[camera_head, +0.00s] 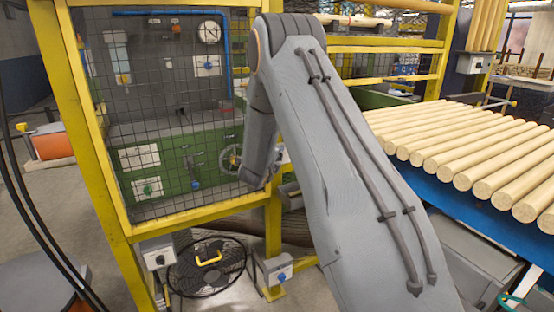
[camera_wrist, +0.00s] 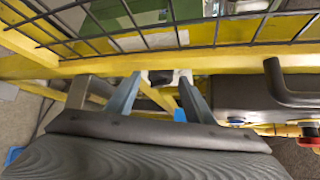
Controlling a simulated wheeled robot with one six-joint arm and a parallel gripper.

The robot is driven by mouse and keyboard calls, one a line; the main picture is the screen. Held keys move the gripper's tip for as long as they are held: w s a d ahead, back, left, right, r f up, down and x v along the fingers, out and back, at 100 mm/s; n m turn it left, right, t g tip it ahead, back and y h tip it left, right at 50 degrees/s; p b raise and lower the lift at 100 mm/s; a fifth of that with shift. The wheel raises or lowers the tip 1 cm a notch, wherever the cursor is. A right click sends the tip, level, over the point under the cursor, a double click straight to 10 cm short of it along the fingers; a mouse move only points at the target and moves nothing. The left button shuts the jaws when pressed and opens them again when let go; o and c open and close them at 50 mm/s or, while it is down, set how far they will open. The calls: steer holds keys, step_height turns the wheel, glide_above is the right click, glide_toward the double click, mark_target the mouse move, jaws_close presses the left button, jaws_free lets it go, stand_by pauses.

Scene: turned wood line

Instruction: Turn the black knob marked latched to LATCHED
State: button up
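In the wrist view my gripper (camera_wrist: 158,88) is open, with two grey fingers apart and nothing held between them. Just beyond the fingertips, a small black knob-like part (camera_wrist: 160,77) shows against a pale box, partly cut off by the yellow rail above it. Its marking cannot be read, so I cannot tell whether it is the knob marked latched. No contact with the fingers is clear. In the head view my arm hides the gripper. A grey box with a dark knob (camera_head: 160,260) is on the lower yellow post there; its label is unreadable.
A yellow rail (camera_wrist: 230,62) and wire mesh lie close ahead of my gripper. A dark housing with a handle (camera_wrist: 285,95) stands at right, near a red knob (camera_wrist: 309,142).

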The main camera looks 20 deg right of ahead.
steer(key=shift+s+a, duration=0.1)
steer(key=b+v, duration=0.1)
steer(key=v, duration=0.6)
steer(key=shift+s+a, duration=0.2)
steer(key=shift+r, duration=0.1)
